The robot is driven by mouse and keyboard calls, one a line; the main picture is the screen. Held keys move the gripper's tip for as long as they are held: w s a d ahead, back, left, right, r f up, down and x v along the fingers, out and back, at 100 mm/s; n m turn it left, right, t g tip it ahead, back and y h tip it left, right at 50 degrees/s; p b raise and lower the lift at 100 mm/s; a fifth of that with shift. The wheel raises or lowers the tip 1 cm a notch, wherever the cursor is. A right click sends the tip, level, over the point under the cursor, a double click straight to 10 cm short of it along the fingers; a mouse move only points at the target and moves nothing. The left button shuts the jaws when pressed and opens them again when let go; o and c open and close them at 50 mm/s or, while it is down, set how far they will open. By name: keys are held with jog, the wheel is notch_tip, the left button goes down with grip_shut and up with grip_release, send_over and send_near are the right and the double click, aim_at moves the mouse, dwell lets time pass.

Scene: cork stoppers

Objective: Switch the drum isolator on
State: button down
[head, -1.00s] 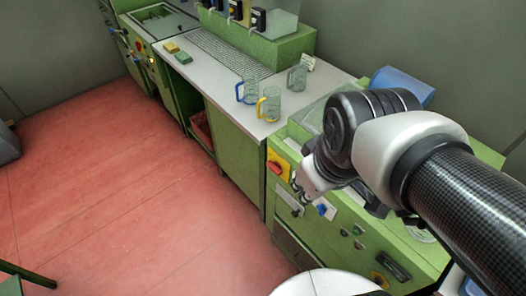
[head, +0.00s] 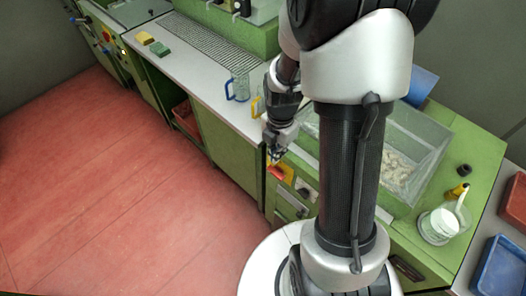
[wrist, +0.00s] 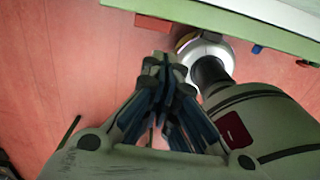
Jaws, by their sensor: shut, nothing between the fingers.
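A red switch handle on a yellow plate (head: 280,173), which looks like the isolator, sits on the green front panel below the worktop. My gripper (head: 273,157) is shut and empty, just above and in front of this switch in the head view. The gripper covers part of the plate, and I cannot tell whether it touches the handle or how the handle is turned. In the wrist view my gripper's fingers (wrist: 160,68) are together with nothing between them.
A clear bin of corks (head: 400,170) stands behind my arm. Glass mugs, including a blue-handled mug (head: 238,88), stand on the counter near the gripper. A dark knob (head: 304,186) is right of the switch. The red floor (head: 120,190) is clear.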

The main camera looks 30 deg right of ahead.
jog(key=shift+s+f, duration=0.1)
jog(key=shift+f, duration=0.1)
jog(key=b, duration=0.5)
send_near(276, 176)
jog(key=f, duration=0.4)
jog(key=s+a+f, duration=0.1)
jog(key=f, duration=0.2)
jog(key=shift+s, duration=0.1)
jog(key=shift+d, duration=0.1)
